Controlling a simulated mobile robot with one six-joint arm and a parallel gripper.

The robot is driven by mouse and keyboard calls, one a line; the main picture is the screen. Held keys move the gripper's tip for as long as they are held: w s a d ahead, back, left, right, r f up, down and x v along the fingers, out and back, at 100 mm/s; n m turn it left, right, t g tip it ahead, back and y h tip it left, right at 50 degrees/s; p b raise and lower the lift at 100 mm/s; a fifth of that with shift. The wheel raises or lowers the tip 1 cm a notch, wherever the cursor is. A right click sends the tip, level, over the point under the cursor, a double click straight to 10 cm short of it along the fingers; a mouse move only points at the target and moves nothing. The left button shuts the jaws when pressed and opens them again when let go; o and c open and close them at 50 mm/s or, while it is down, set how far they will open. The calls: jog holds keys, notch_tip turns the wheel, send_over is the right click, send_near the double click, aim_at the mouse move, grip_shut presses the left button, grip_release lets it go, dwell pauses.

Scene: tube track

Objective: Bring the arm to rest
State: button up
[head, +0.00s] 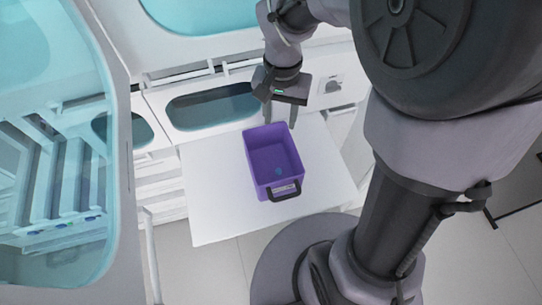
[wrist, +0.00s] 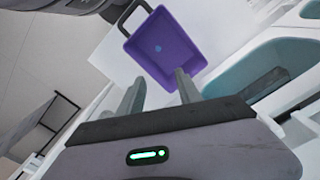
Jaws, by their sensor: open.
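My gripper (head: 280,115) is open and empty in the head view, above the far edge of a purple bin. Its two fingers (wrist: 159,93) stand apart in the wrist view with nothing between them. The purple bin (head: 262,179) sits on a white table (head: 213,213) and has a dark handle at its near end. It also shows in the wrist view (wrist: 172,35), just beyond the fingertips. A small blue spot lies on the bin's floor; I cannot tell what it is.
White cabinets with teal windows (head: 205,105) stand behind the table. A large teal-windowed panel (head: 95,130) rises at the left. White racks (head: 40,185) show through it. The table is bare around the bin.

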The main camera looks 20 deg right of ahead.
notch_tip(320, 180, up, 4)
jog(key=shift+r+p, duration=0.15)
jog(key=shift+p, duration=0.35)
jog(key=s+a+r+t+y+b, duration=0.1)
jog(key=s+a+r+t+b, duration=0.1)
jog(key=s, duration=0.4)
jog(key=s+a+r+n+t+y+b, duration=0.1)
jog(key=s+a+r+t+b, duration=0.1)
jog(key=s, duration=0.5)
jog(key=shift+r+n+t, duration=0.3)
jog(key=shift+r+t, duration=0.1)
jog(key=shift+t, duration=0.5)
jog(key=shift+w, duration=0.1)
